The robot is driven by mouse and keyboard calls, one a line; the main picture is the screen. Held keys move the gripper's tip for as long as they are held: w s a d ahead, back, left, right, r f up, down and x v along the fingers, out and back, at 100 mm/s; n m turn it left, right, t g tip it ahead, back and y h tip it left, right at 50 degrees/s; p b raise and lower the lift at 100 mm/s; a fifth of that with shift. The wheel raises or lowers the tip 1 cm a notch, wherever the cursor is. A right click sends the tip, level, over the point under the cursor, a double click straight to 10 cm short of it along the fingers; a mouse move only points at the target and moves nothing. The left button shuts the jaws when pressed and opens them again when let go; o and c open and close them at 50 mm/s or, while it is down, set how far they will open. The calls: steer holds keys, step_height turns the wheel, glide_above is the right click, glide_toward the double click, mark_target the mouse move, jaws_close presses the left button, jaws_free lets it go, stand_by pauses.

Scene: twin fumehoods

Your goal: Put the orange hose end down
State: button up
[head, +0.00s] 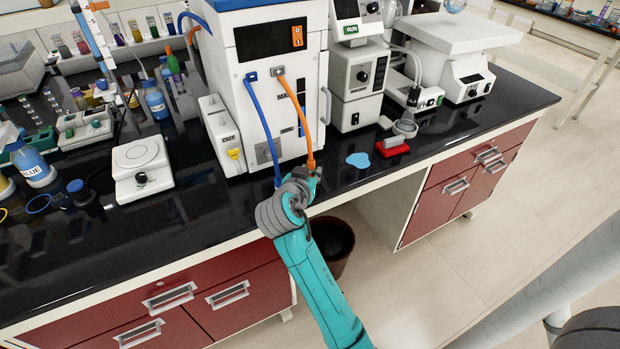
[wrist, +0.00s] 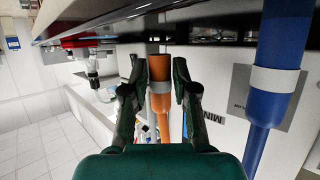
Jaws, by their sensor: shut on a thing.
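The orange hose (head: 298,112) runs from a port on the front of the white cabinet (head: 222,75) down to my gripper (head: 309,173). Its upper end is at the port; its lower end is at my gripper, just in front of the cabinet. In the wrist view, my gripper (wrist: 160,85) has one finger on each side of the orange hose end (wrist: 159,66), which has a grey band. It is shut on that end. The head view does not show the fingertips clearly.
A blue hose (head: 260,115) hangs beside the orange one. A hotplate (head: 140,160) is left on the black bench (head: 185,215). A blue puddle (head: 358,160) and a red-based block (head: 393,147) lie to the right. A dark bin (head: 333,245) stands below the bench edge.

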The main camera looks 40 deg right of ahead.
steer(key=shift+f, duration=1.05)
steer(key=shift+f, duration=0.1)
steer(key=o, duration=0.9)
steer(key=shift+o, duration=0.2)
steer(key=v, duration=1.2)
